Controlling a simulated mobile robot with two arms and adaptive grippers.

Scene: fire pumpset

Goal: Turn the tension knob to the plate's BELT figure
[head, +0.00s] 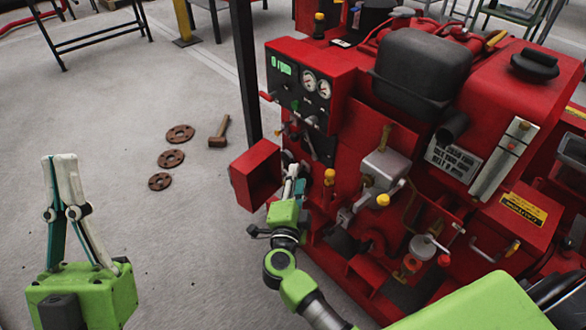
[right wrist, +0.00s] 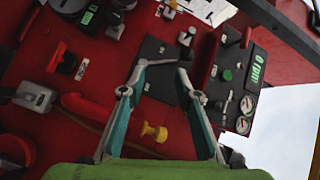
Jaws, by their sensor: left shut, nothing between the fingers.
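The red pumpset (head: 340,150) stands at the right of the head view. Its pale lettered plate (head: 453,158) has a line that seems to begin with BELT; the figure is too small to read surely. I cannot tell which control is the tension knob. A yellow knob (right wrist: 155,132) and a black panel (right wrist: 160,52) with a silver knob (right wrist: 186,37) show in the right wrist view. My right gripper (right wrist: 161,72) is open, its fingers apart in front of the black panel with nothing visibly held. My left gripper (head: 60,165) is shut and empty, over the floor.
A control box with a green "0 rpm" display (head: 284,66) and gauges (head: 317,83) sits above my right gripper. A red box (head: 256,175) juts out at its left. Rusty flanges (head: 171,158) and a mallet (head: 219,132) lie on the floor. Open floor surrounds my left gripper.

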